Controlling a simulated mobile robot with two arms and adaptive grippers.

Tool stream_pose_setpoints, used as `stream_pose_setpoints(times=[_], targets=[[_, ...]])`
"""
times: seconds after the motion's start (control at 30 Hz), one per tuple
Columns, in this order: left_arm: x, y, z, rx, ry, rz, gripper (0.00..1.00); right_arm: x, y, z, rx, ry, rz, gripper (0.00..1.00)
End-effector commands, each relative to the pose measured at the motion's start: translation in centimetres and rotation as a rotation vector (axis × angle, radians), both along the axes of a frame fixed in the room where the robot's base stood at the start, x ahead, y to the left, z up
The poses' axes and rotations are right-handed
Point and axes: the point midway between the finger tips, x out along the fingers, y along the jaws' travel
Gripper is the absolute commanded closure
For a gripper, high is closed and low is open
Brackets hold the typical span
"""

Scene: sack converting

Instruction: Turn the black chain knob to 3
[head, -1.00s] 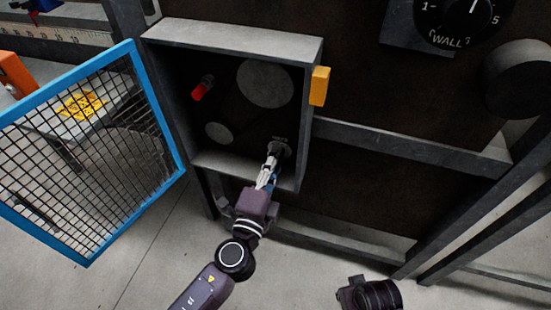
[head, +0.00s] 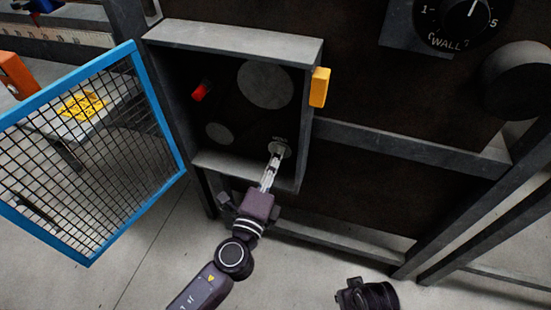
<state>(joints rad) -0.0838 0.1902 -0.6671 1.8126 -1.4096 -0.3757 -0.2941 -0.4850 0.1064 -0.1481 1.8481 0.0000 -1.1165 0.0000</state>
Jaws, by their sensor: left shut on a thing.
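The chain knob (head: 282,148) is a small round part on the back panel of the open grey box, low and to the right. Its fine lettering is too small to read, and its setting cannot be told. My left gripper (head: 275,154) reaches up into the box from below, its fingers shut at the knob and hiding part of it.
The grey box (head: 235,38) has a blue-framed mesh door (head: 160,120) swung open to the left. Inside are a red part (head: 201,91) and two grey discs. A yellow block (head: 319,87) sits on its right side. A black WALL dial (head: 455,25) is at upper right.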

Motion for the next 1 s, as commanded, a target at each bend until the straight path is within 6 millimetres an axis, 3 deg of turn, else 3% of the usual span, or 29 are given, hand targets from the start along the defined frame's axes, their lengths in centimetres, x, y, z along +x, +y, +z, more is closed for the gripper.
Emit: stream_pose_setpoints(times=[0.1, 0.13, 0.27, 0.67, 1.0], targets=[[-0.1, 0.0, -0.2, 0.003, 0.003, -0.001, 1.00, 0.0, 0.0, 0.0, 0.000, 0.000, 0.000, 0.85], [-0.1, 0.0, -0.2, 0.002, 0.003, -0.001, 0.77, 0.0, 0.0, 0.0, 0.000, 0.001, 0.000, 0.85], [-0.1, 0.0, -0.1, 0.002, 0.002, -0.001, 0.63, 0.0, 0.0, 0.0, 0.000, 0.001, 0.000, 0.85], [-0.8, 0.3, -0.2, 0.000, 0.004, 0.000, 0.63, 0.2, -0.1, 0.1, -0.001, -0.001, -0.002, 0.85], [-7.0, 2.2, -0.5, 0.004, 0.006, -0.003, 0.63, 0.0, -0.1, 0.0, -0.001, 0.001, -0.001, 0.85]])
